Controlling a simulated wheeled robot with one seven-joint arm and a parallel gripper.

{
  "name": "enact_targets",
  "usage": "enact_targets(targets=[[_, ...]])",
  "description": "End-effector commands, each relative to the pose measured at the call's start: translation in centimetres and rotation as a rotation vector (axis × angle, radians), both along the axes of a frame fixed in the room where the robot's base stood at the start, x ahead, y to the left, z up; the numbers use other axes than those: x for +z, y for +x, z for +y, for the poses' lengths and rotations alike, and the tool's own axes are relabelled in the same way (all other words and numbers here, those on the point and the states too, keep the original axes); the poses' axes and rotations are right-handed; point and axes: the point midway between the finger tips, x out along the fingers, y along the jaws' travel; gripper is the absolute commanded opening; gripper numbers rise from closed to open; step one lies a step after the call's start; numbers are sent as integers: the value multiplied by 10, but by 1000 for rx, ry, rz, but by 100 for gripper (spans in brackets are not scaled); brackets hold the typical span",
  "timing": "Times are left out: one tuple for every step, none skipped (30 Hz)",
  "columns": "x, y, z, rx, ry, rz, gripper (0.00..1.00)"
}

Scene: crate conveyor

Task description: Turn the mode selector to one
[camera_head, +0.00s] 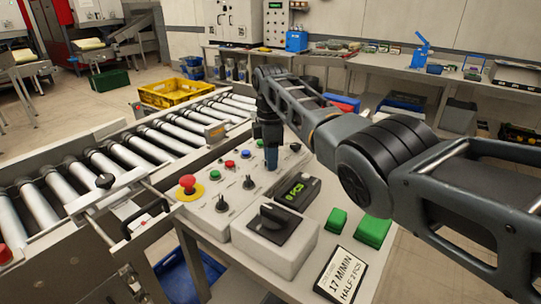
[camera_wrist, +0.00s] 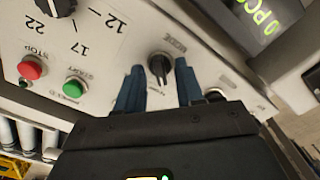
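The mode selector (camera_wrist: 160,66) is a small black knob with a raised grip bar, on the light panel below a label reading MODE in the wrist view. A word at its other side is too small to read. My gripper (camera_wrist: 158,82) is open, with one blue finger on each side of the knob. Gaps show between the fingers and the knob, so I see no contact. In the head view my gripper (camera_head: 271,165) points down over the control panel (camera_head: 215,222), and I cannot make out the mode selector there.
The panel also carries a red emergency stop (camera_head: 187,185), a green button (camera_head: 213,175), a red button (camera_head: 229,164) and other knobs. A counter display (camera_head: 297,192) and a grey box with a large black switch (camera_head: 272,222) stand close in front. A roller conveyor (camera_head: 120,155) runs left.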

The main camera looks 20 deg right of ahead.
Motion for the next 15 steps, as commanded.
enact_targets(targets=[[0,0,0,0,0,0,37],[0,0,0,0,0,0,37],[0,0,0,0,0,0,35],[0,0,0,0,0,0,32],[0,0,0,0,0,0,30],[0,0,0,0,0,0,26],[0,0,0,0,0,0,23],[0,0,0,0,0,0,20],[0,0,0,0,0,0,16],[0,0,0,0,0,0,13],[0,0,0,0,0,0,10],[0,0,0,0,0,0,7],[0,0,0,0,0,0,4],[0,0,0,0,0,0,1],[0,0,0,0,0,0,0]])
